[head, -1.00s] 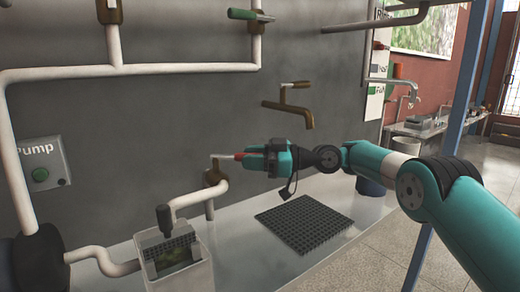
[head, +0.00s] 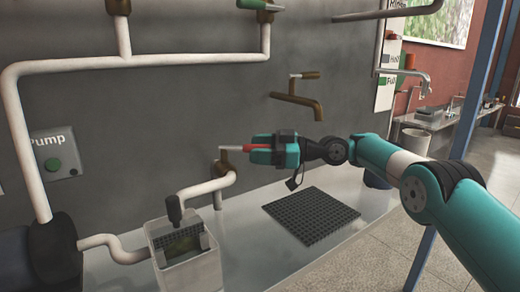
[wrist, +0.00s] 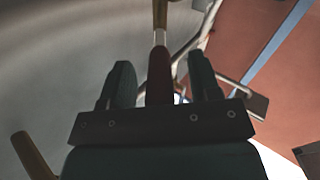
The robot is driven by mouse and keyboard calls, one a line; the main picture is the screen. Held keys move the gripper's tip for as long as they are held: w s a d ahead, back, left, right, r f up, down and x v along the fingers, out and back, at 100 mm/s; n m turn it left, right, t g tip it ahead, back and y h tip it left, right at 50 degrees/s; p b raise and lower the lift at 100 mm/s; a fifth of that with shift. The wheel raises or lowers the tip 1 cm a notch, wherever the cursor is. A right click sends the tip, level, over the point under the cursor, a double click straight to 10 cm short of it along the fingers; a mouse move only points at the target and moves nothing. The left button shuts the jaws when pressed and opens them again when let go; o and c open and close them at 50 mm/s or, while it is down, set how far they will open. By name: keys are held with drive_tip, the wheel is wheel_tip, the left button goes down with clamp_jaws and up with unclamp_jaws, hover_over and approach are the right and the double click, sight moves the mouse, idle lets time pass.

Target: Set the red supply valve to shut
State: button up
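The red supply valve is a brownish brass body (head: 224,168) on the white pipe above the bench. Its lever, with a red grip (head: 246,148), points right, roughly level, in the head view. My gripper (head: 256,150) is at the lever with its fingers on either side of the red grip. In the wrist view the red grip (wrist: 160,76) runs between the two fingers of my gripper (wrist: 162,82), with a gap showing on each side. The fingers look open around the grip, not closed on it. The hand hides the grip's outer end in the head view.
A clear-walled box (head: 188,262) with a dark handle stands front left of the valve. A black grid mat (head: 311,216) lies on the bench below my arm. A brass tap (head: 296,98) sticks out of the wall above.

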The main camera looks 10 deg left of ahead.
drive_tip(key=shift+r, duration=0.1)
wheel_tip(320, 180, up, 20)
drive_tip(key=p, duration=1.4)
